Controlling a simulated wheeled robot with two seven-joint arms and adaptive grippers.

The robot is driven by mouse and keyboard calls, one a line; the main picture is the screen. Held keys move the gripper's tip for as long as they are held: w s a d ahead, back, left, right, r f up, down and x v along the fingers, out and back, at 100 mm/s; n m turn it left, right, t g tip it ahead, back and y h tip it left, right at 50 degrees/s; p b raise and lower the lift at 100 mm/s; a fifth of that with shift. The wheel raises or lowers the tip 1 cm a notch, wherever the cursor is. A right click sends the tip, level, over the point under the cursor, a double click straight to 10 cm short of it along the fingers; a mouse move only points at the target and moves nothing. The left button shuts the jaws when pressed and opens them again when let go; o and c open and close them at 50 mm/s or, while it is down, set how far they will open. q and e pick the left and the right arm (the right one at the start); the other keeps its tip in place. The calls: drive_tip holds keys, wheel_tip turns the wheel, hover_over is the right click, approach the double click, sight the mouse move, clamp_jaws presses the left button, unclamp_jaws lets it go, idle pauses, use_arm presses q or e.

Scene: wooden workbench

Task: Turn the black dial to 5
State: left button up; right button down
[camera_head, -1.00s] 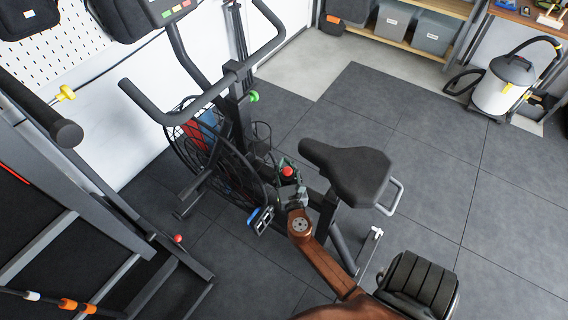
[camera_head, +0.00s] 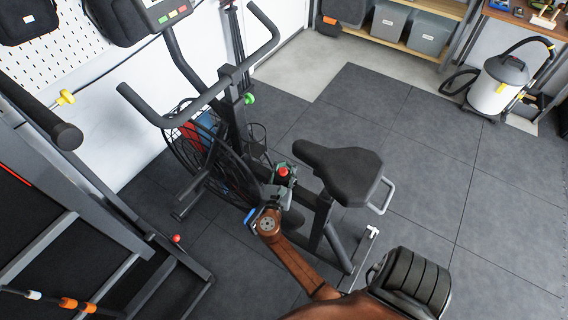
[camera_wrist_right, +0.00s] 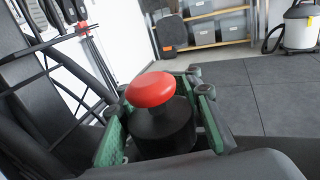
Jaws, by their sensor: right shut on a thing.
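A black dial (camera_wrist_right: 160,130) shows in the wrist view as a round black cylinder with a red rounded cap (camera_wrist_right: 151,89) on top. In the head view the red cap (camera_head: 283,172) shows on the exercise bike (camera_head: 240,110), low between its wheel and seat. My right gripper (camera_head: 281,180) is at the dial, its green-padded fingers on either side of the black body; it also shows in the wrist view (camera_wrist_right: 160,141). It is shut on the dial. No number or pointer is readable. My left gripper is out of view.
The bike's black seat (camera_head: 342,172) stands close to the right of my right gripper. The spoked wheel (camera_head: 212,160) is to its left. A green knob (camera_head: 248,98) sits on the bike's post. Grey floor (camera_head: 440,160) is open at the right, before a vacuum cleaner (camera_head: 500,88).

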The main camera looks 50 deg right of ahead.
sight(279, 181)
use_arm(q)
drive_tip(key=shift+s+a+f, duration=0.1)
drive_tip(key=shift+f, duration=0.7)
use_arm(e)
drive_tip(key=shift+s+d+f+m+g+h, duration=0.1)
drive_tip(key=shift+s+m+g+h, duration=0.2)
drive_tip(key=shift+m+g, duration=0.65)
drive_tip(key=shift+s+d+r+m+g+h, duration=0.1)
drive_tip(key=shift+s+m+g+h, duration=0.25)
drive_tip(key=shift+g, duration=1.05)
drive_tip(key=shift+s+f+m+g+h, duration=0.15)
drive_tip(key=shift+s+m+g, duration=0.25)
drive_tip(key=shift+m+g, duration=0.65)
drive_tip(key=c, duration=1.6)
unclamp_jaws()
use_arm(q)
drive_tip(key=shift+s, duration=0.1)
use_arm(e)
drive_tip(key=a, duration=0.7)
drive_tip(key=shift+s+a, duration=0.15)
drive_tip(key=shift+a, duration=0.1)
drive_tip(key=shift+o, duration=0.3)
